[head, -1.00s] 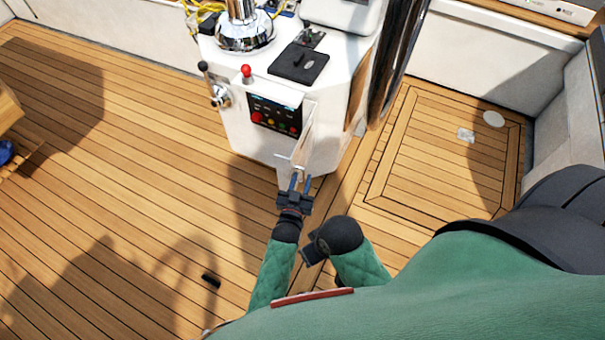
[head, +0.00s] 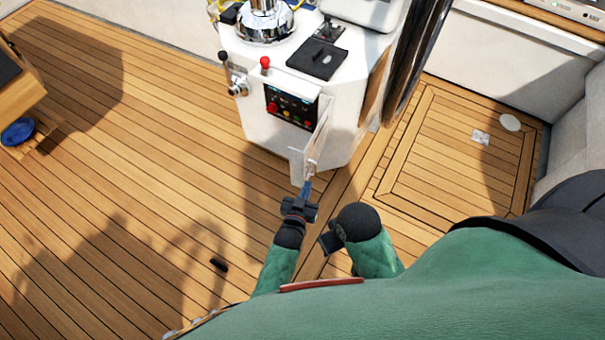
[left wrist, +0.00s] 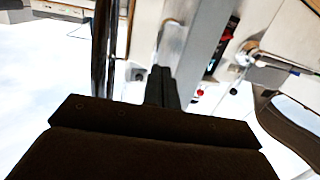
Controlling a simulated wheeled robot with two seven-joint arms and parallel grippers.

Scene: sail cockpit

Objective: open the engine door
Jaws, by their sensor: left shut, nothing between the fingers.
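The engine door (head: 317,143) is a thin pale panel on the front of the white console (head: 352,108).
A red-knobbed lever (head: 265,64) and a black-knobbed lever (head: 223,58) stick out beside the panel. A steel wheel rim (head: 418,55) stands right of the console. A small black object (head: 219,264) lies on the teak deck. The deck left of the console is mostly clear.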

